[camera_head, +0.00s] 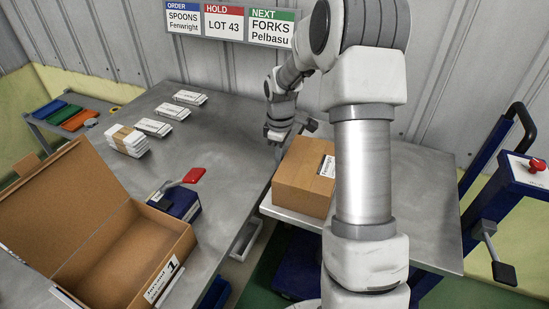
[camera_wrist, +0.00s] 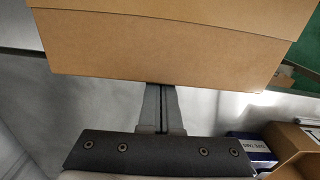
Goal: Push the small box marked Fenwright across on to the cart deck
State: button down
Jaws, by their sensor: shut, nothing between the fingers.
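A small closed brown box (camera_head: 300,182) sits on the grey cart deck (camera_head: 425,215), close to the deck's left edge by the workbench. Its white label (camera_head: 327,167) is too small to read and partly hidden by my arm, which also hides some of the box's right side. My gripper (camera_head: 274,140) is shut and empty, low over the bench edge at the box's back left. In the wrist view my shut fingers (camera_wrist: 163,92) point at a plain side of the box (camera_wrist: 165,50). Their tips reach its edge; I cannot tell whether they touch.
The bench (camera_head: 225,130) holds several white packs (camera_head: 127,140), an open carton (camera_head: 110,255) at the front left, and a dark blue box (camera_head: 177,200) with a red-handled tool (camera_head: 190,178). A narrow gap separates bench and cart. The deck's right part is clear. A blue post (camera_head: 520,185) stands right.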

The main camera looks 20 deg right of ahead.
aim_at(296, 157)
jog(key=s+d, duration=0.1)
jog(key=d, duration=0.1)
jog(key=s+d+p, duration=0.1)
jog(key=s, duration=0.1)
jog(key=shift+s+d, duration=0.15)
jog(key=shift+d, duration=0.2)
notch_tip(296, 157, up, 18)
jog(key=p, duration=0.3)
jog(key=shift+f+p, duration=0.2)
jog(key=shift+p, duration=0.1)
jog(key=s+a+r+m+t+h+p, duration=0.1)
jog(key=s+a+r+m+t+p, duration=0.15)
jog(key=s+a+r, duration=0.65)
jog(key=s+a+r+m+t+p, duration=0.1)
jog(key=s+a+r+m, duration=0.1)
jog(key=s, duration=0.5)
jog(key=s+a+r+m+t+y+p, duration=0.1)
jog(key=s+a+r+m+t, duration=0.1)
jog(key=s+m, duration=0.3)
jog(key=shift+s+a+r+p, duration=0.3)
jog(key=shift+s+a, duration=0.3)
jog(key=shift+s, duration=0.25)
